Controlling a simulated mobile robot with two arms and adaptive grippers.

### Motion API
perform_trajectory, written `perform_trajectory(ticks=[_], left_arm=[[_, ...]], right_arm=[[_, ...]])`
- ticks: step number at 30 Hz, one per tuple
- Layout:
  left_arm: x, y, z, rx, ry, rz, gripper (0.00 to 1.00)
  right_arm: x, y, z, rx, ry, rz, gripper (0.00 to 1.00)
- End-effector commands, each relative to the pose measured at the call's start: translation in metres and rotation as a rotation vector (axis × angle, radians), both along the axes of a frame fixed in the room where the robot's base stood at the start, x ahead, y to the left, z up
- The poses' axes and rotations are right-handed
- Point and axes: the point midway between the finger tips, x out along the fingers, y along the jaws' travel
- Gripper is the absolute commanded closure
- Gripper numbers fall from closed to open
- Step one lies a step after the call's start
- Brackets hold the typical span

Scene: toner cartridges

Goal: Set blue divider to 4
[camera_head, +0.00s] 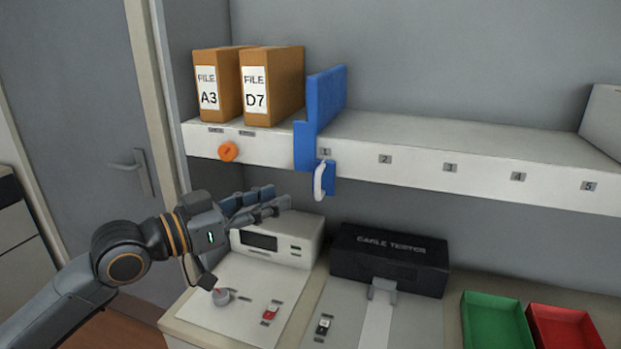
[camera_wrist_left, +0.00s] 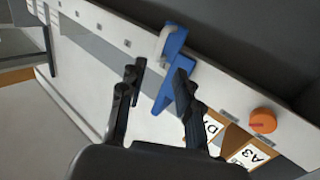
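The blue divider (camera_head: 325,105) stands upright on the shelf (camera_head: 440,170), to the right of the files, at label 1 (camera_head: 325,152). Its front bracket hangs over the shelf edge and bears a white curved handle (camera_head: 319,181). My left gripper (camera_head: 278,199) is in front of and below the shelf edge, left of the handle and apart from it in the head view. In the left wrist view, its two fingers (camera_wrist_left: 160,70) are spread with nothing held, and the divider (camera_wrist_left: 172,85) and handle (camera_wrist_left: 165,40) show beyond them. My right gripper is not seen.
Files A3 (camera_head: 217,85) and D7 (camera_head: 271,85) stand left of the divider. An orange knob (camera_head: 228,151) sits on the shelf front. Labels 2 to 5 run rightward along a clear shelf stretch. Below are a black cable tester (camera_head: 389,261) and green (camera_head: 495,322) and red (camera_head: 565,328) trays.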

Motion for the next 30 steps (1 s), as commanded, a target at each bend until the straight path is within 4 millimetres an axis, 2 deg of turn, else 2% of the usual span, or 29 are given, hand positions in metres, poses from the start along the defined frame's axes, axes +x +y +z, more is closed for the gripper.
perform_trajectory(ticks=[1,6,12,18,26,30], left_arm=[[0.007,-0.012,0.006,-0.003,0.001,-0.004,0.67],[0.029,-0.039,0.005,-0.003,0.002,-0.002,0.67],[0.048,-0.062,0.003,-0.001,-0.001,-0.001,0.67],[0.055,-0.071,0.001,0.001,0.001,0.000,0.67],[0.056,-0.071,0.000,0.001,0.000,0.000,0.67],[0.055,-0.071,0.000,0.001,0.000,0.000,0.95]], right_arm=[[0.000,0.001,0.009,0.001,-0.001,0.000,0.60],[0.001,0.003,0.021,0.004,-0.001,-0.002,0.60],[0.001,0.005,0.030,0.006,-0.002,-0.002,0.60],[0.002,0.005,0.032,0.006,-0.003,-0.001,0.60],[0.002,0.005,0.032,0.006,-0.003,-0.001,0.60],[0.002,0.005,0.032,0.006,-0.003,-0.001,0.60]])
